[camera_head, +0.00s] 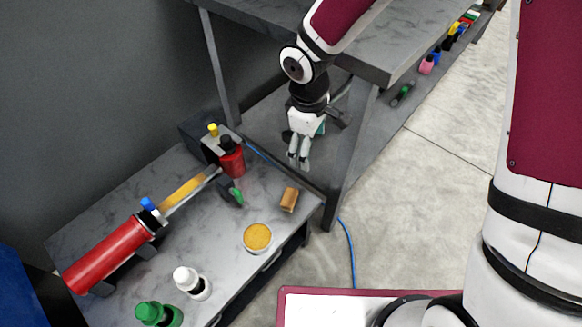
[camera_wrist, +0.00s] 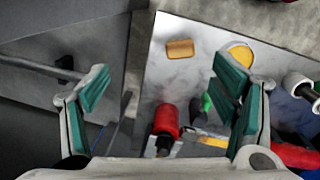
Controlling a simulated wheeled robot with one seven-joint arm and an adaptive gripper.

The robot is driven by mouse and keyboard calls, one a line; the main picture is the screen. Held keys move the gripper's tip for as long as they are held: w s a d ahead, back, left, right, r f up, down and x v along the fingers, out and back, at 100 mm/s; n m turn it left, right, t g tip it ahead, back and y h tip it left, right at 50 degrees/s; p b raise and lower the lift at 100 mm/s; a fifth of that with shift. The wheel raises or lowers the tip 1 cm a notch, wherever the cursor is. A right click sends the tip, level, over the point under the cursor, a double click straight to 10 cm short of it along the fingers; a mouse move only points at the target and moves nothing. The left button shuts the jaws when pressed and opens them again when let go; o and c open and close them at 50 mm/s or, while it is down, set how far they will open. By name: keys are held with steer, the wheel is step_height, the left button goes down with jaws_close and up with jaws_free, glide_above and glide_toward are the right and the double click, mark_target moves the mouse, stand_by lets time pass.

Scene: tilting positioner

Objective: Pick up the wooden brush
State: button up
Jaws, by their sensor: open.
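The wooden brush (camera_head: 289,199) is a small brown block. It lies on the low grey table (camera_head: 215,262), near its right edge. In the wrist view the brush (camera_wrist: 180,48) lies near the top, beyond the fingertips and between the lines of the two fingers. My gripper (camera_head: 299,164) hangs above and behind the brush, apart from it, with its fingers pointing down. In the wrist view my gripper (camera_wrist: 162,78) has its green-padded fingers spread wide with nothing held between them.
A round yellow-topped dish (camera_head: 257,237) sits near the brush. A red cylinder (camera_head: 108,256) lies left. White (camera_head: 192,283) and green (camera_head: 158,314) bottles are in front. A taller table's leg (camera_head: 350,150) rises close right.

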steer(key=n+b, duration=0.2)
steer(key=b, duration=0.1)
glide_above(287, 195)
step_height(287, 195, down, 10)
steer(key=f, duration=0.1)
steer(key=shift+g+y, duration=0.4)
steer(key=f, duration=0.2)
steer(key=f+b, duration=0.1)
steer(key=f, duration=0.2)
steer(key=f+b, duration=0.1)
steer(key=f, duration=0.1)
steer(key=shift+s+d+f, duration=0.1)
steer(key=shift+s+f, duration=0.05)
steer(key=shift+s, duration=0.1)
steer(key=shift+w+f+b, duration=0.2)
steer(key=shift+f+b, duration=1.4)
steer(key=shift+f, duration=1.35)
steer(key=c, duration=1.4)
steer(key=shift+r, duration=0.1)
